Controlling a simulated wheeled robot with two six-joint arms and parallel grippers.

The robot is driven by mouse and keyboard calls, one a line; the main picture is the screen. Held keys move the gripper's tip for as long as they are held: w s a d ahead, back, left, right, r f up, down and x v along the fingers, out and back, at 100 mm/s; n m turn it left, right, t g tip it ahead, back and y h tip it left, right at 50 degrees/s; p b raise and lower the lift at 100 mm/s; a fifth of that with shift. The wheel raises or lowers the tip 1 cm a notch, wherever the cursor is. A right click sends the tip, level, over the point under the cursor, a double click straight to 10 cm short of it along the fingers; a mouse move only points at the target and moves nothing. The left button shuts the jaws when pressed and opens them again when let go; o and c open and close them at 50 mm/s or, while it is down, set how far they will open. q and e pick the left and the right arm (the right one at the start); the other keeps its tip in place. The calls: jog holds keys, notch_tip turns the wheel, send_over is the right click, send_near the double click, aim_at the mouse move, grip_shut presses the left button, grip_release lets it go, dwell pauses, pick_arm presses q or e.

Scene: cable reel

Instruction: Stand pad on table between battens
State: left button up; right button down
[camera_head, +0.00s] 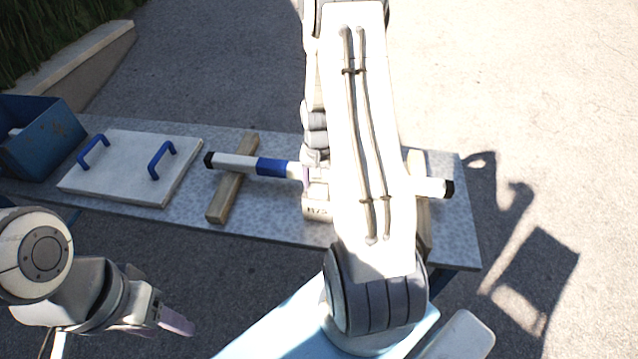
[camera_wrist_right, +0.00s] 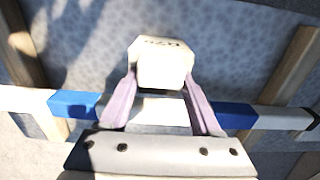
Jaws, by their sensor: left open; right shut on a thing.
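A small white block with dark lettering, which I take to be the pad (camera_head: 317,209), is between the two wooden battens, on the near side of a rod. In the right wrist view the pad (camera_wrist_right: 162,64) sits between the purple fingertips of my right gripper (camera_wrist_right: 160,80), which is shut on it. I cannot tell whether its underside touches the table (camera_head: 275,216). One batten (camera_head: 232,180) lies left of it; the other batten (camera_head: 423,215) is at the right, partly hidden by my right arm. My left gripper (camera_head: 176,321) is open and empty, off the near edge.
A white rod with blue bands (camera_head: 273,167) and black ends lies across both battens, close by the right gripper. A white board with blue handles (camera_head: 130,170) lies on the table's left part. A blue bin (camera_head: 38,140) stands at the far left. My right arm hides the table's middle.

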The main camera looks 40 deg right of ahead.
jog(key=shift+f, duration=0.1)
jog(key=shift+c, duration=0.4)
grip_release()
notch_tip(320, 180, up, 12)
